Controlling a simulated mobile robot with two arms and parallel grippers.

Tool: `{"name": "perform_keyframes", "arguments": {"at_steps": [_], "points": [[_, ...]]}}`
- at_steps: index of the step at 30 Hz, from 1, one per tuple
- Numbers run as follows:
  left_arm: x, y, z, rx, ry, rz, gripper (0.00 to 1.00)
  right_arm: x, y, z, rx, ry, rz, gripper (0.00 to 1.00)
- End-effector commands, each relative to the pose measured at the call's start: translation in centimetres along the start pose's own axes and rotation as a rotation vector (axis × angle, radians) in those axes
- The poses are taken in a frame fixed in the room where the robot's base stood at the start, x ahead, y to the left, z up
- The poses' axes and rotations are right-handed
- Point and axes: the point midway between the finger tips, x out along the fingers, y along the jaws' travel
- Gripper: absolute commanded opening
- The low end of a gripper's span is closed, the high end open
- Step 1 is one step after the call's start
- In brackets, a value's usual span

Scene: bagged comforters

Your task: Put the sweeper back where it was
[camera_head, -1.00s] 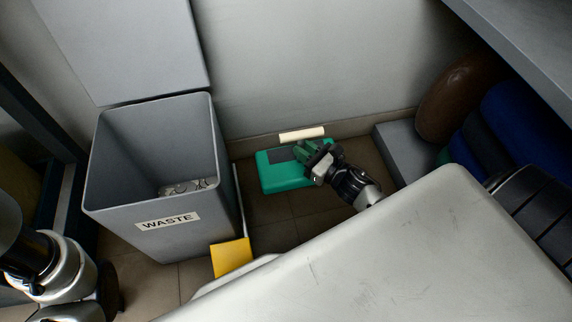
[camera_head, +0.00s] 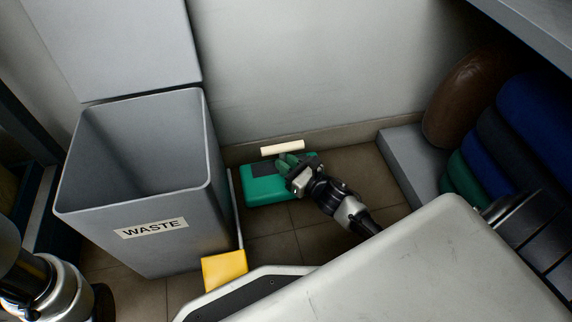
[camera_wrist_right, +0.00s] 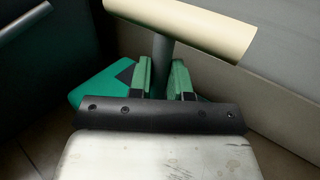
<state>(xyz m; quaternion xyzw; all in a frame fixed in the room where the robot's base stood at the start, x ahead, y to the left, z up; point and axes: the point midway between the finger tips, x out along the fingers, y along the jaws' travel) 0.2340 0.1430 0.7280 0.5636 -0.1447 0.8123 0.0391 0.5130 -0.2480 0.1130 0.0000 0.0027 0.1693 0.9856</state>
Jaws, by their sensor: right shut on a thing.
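The sweeper (camera_head: 262,188) has a green body on the tiled floor by the back wall, right of the waste bin. Its cream handle bar (camera_head: 283,148) stands above the body. In the right wrist view the cream bar (camera_wrist_right: 185,25) tops a grey shaft (camera_wrist_right: 161,68). My right gripper (camera_head: 287,162) is shut on the sweeper, its green fingers (camera_wrist_right: 163,78) on either side of the shaft below the bar. The lower shaft and part of the green body (camera_wrist_right: 100,88) are hidden behind the gripper. My left arm shows at the lower left, but its gripper is out of view.
The open grey waste bin (camera_head: 140,205) stands to the left. A yellow flat piece (camera_head: 224,269) with a thin pole sits beside it. A grey platform (camera_head: 408,160), a brown bag (camera_head: 466,98) and blue rolls (camera_head: 540,110) are at the right. Some tiled floor is bare.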

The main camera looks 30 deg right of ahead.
Motion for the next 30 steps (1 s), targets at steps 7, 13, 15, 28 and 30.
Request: {"name": "perform_keyframes", "arguments": {"at_steps": [7, 13, 15, 28, 30], "points": [[-0.1, 0.0, -0.1, 0.000, 0.000, 0.000, 0.43, 0.0, 0.0, -0.2, -0.001, 0.000, 0.000, 0.25], [-0.1, 0.0, 0.0, 0.001, 0.000, 0.000, 0.43, 0.0, 0.0, -0.2, -0.001, 0.000, 0.000, 0.44], [-0.1, 0.0, 0.0, 0.001, 0.000, 0.000, 0.43, 0.0, 0.0, -0.2, 0.000, 0.000, 0.000, 0.44], [1.0, -0.2, 0.4, 0.001, 0.000, 0.000, 0.43, -4.0, 0.0, 0.1, 0.002, 0.003, -0.001, 0.44], [1.3, -0.3, 0.5, 0.001, 0.000, 0.000, 0.43, -5.6, 0.0, 0.1, 0.002, 0.004, -0.002, 0.44]]}}
